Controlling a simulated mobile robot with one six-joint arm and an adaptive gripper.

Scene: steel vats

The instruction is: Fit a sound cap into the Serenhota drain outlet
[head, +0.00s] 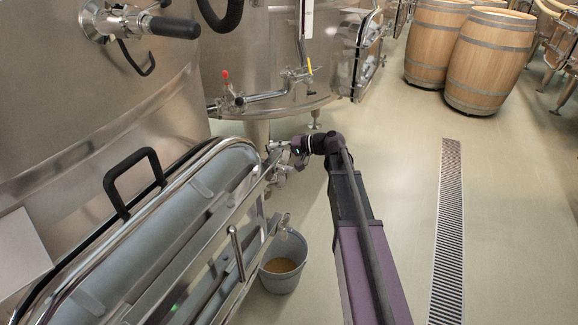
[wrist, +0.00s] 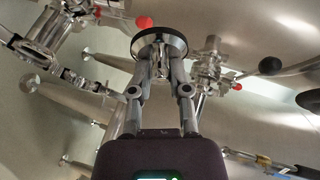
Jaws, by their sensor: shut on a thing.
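My gripper (head: 275,155) is at the end of my arm, low beside the vat with the curved side door. In the wrist view my gripper (wrist: 158,75) is shut on a round cap (wrist: 176,42) with a dark rim, held at the fingertips. In the head view the cap is too small to tell from the gripper. Steel outlet fittings show in the wrist view, one at the upper left (wrist: 48,32) and one right of the fingers (wrist: 210,68). The cap looks apart from both. No name is readable, so I cannot tell which outlet is Serenhota.
A grey bucket (head: 282,278) with brownish liquid stands below a small fitting (head: 284,222). A red-knobbed valve (head: 229,98) is on the vat behind. Barrels (head: 490,60) stand at the back right; the floor around the drain grate (head: 449,220) is clear.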

